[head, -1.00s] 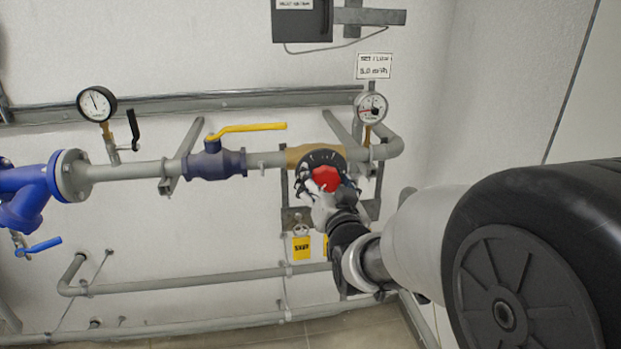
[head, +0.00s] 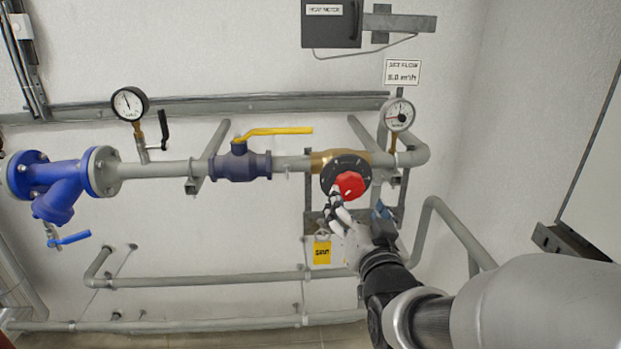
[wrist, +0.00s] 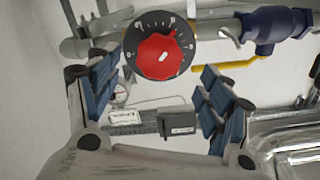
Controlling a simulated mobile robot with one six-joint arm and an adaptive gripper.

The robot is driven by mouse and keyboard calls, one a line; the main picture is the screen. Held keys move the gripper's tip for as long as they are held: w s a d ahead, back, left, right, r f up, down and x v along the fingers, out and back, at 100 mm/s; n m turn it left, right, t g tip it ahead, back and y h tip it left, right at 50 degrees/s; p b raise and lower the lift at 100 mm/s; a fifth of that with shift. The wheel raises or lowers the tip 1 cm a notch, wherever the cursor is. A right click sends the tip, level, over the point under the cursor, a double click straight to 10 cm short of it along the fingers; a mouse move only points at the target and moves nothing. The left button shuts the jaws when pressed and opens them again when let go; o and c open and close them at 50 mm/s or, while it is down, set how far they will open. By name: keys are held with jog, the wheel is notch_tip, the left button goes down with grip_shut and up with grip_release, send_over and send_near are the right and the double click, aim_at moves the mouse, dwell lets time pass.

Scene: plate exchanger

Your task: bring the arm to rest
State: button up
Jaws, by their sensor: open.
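My gripper (head: 335,201) is in front of and just below the red knob (head: 349,185) on its black dial in the head view. In the wrist view my gripper (wrist: 160,95) has its blue-padded fingers spread wide with nothing between them. The red knob (wrist: 164,60) shows there beyond the fingertips, at the upper middle, with its numbered black dial around it. The fingers look clear of the knob. My arm reaches in from the lower right of the head view.
A blue valve with a yellow lever (head: 275,132) sits left of the dial. Gauges (head: 130,104) and (head: 398,115) stand above the pipe. A yellow tag (head: 321,252) hangs below. A bent grey pipe (head: 437,215) rises at the right. Bare wall lies between the pipe runs.

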jog(key=s+f+n+g, duration=0.1)
jog(key=s+f+g, duration=0.2)
jog(key=s, duration=0.6)
jog(key=s+f+n+g, duration=0.1)
jog(key=s+f+g, duration=0.2)
jog(key=s+g, duration=0.3)
jog(key=s+f+n+g, duration=0.2)
jog(key=s+f+g, duration=0.2)
jog(key=s, duration=1)
